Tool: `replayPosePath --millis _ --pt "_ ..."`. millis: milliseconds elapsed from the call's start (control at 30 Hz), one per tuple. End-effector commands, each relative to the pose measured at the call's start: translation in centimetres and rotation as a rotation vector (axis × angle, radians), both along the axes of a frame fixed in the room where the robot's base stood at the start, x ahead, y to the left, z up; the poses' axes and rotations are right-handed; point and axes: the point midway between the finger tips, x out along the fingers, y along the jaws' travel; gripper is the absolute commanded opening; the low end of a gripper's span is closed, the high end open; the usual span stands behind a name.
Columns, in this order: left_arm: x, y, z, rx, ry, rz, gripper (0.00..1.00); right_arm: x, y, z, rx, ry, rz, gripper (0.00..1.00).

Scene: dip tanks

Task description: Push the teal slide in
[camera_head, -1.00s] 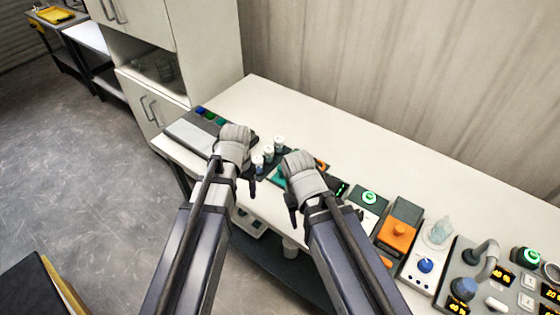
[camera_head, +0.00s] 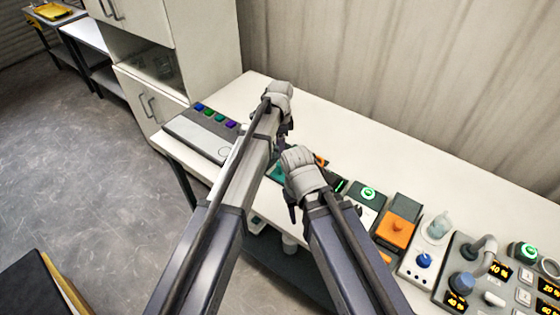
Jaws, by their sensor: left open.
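A small teal part (camera_head: 277,172), which looks like the teal slide, shows on the bench device between my two arms. It is mostly hidden by my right wrist, so how far in it sits cannot be told. My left gripper (camera_head: 285,135) is open, over the bench just beyond the teal part, with its dark fingers pointing down; contact cannot be told. My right gripper (camera_head: 292,208) is at the near edge of the same device, largely hidden by its own wrist; its jaw opening is not clear.
A grey panel (camera_head: 196,135) with coloured buttons lies at the bench's left end. To the right stand a green-button box (camera_head: 367,194), an orange-topped box (camera_head: 395,230) and a control panel (camera_head: 480,270) with knobs. The bench top (camera_head: 330,115) behind is clear.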

Motion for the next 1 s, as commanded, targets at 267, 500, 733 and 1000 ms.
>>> replayPosePath --millis 267,500,733,1000 --pt "0.0 0.0 -2.1 0.000 0.000 0.003 0.66 0.0 0.0 -2.1 0.000 0.000 -0.001 0.50" --pt "0.0 0.1 -5.2 0.000 0.000 0.004 0.66 0.0 0.0 -5.2 0.000 0.000 -0.002 0.50" --pt "0.0 0.1 -7.5 0.000 -0.001 0.004 0.66 0.0 0.0 -7.5 0.000 0.000 -0.002 0.50" --pt "0.0 0.1 -7.7 0.000 0.000 0.004 0.66 0.0 0.0 -7.7 0.000 0.000 -0.002 0.50"
